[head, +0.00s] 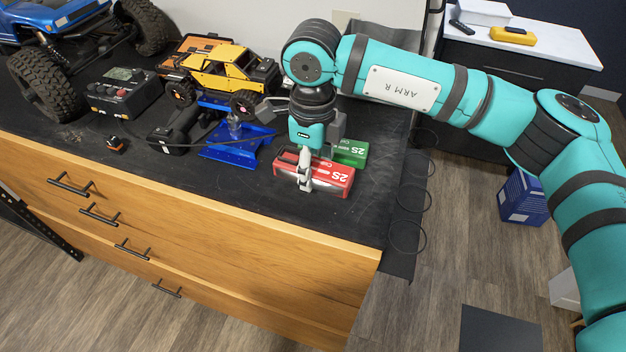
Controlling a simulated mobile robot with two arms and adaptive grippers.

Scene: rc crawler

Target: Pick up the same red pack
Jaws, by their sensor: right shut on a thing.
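A red pack (332,181) marked "2S" lies at the right end of the black bench top, near its front edge. My right gripper (305,184) points down over the pack and is shut on it, with a finger showing on its front side. The far finger is hidden behind the pack and the gripper. I cannot tell whether the pack is clear of the bench. A green pack (351,153) marked "2S" lies just behind the red one. My left gripper is not in view.
A blue stand (232,140) and a yellow crawler (222,70) are left of the gripper. A charger box (122,92) and a large blue crawler (60,14) stand farther left. The bench top right of the packs is clear. Wooden drawers (200,221) form the bench front.

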